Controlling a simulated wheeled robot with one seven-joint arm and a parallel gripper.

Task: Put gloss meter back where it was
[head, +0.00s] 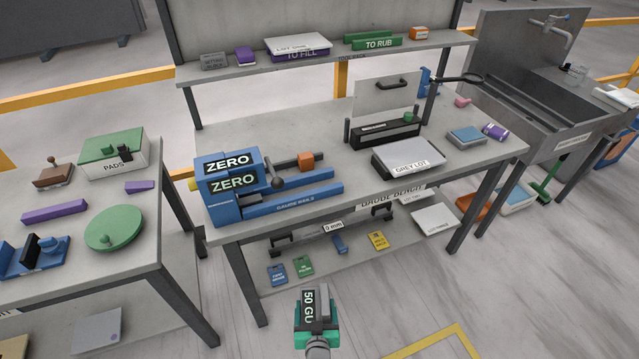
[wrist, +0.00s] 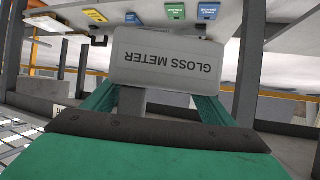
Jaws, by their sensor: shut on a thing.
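The gloss meter is a grey box with a dark display reading "50 GU" (head: 309,307) in the head view. In the wrist view its labelled face reads "GLOSS METER" (wrist: 168,58), upside down. My gripper (head: 317,333) is shut on it, with the green fingers (wrist: 155,98) on both sides of the meter. It holds the meter in front of the gauge bench (head: 350,203), off any surface. In the head view the fingertips are partly hidden by the meter.
The lower shelf (head: 345,262) holds coloured tags. A pads table (head: 75,195) stands left, a sink (head: 530,80) right. Floor in front is open.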

